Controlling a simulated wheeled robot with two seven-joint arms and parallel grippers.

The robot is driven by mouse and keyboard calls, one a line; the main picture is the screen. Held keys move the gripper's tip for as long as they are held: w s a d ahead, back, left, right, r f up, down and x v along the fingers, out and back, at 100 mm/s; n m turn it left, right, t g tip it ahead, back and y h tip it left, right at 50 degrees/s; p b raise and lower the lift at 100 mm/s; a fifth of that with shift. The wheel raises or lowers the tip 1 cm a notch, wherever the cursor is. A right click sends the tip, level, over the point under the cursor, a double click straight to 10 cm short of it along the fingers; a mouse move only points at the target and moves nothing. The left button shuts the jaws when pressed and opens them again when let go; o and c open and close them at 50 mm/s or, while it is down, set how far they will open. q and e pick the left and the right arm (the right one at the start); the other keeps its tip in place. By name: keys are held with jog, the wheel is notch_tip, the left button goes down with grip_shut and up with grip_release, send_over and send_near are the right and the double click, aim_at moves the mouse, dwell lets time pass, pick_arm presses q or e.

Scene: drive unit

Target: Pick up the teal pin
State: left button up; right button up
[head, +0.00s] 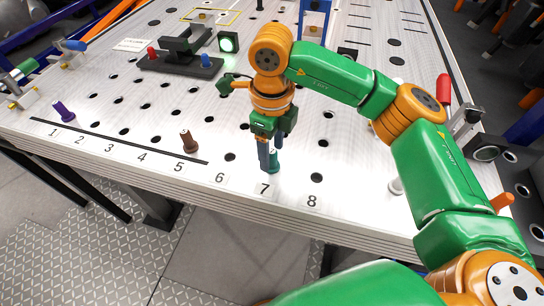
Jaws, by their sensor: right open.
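The teal pin (273,161) stands upright at the spot marked 7 near the front edge of the white table (215,145). My right gripper (270,155) points down over it, its fingers at the pin's height. One dark finger stands in front of and left of the pin, and the pin shows partly past it. The jaws are open; I cannot tell whether a finger touches the pin. My left gripper is not in view.
A brown pin (188,142) stands near number 5 and a purple pin (64,111) near number 1. A dark fixture (182,58) and a green-lit box (228,42) stand further back. Holes 6 and 8 beside the teal pin look empty. A red-handled clamp (443,88) is at the right edge.

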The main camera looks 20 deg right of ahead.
jog(key=shift+w+f, duration=0.15)
jog(key=shift+f, duration=0.8)
jog(key=shift+r, duration=0.1)
jog(key=c, duration=0.4)
grip_shut()
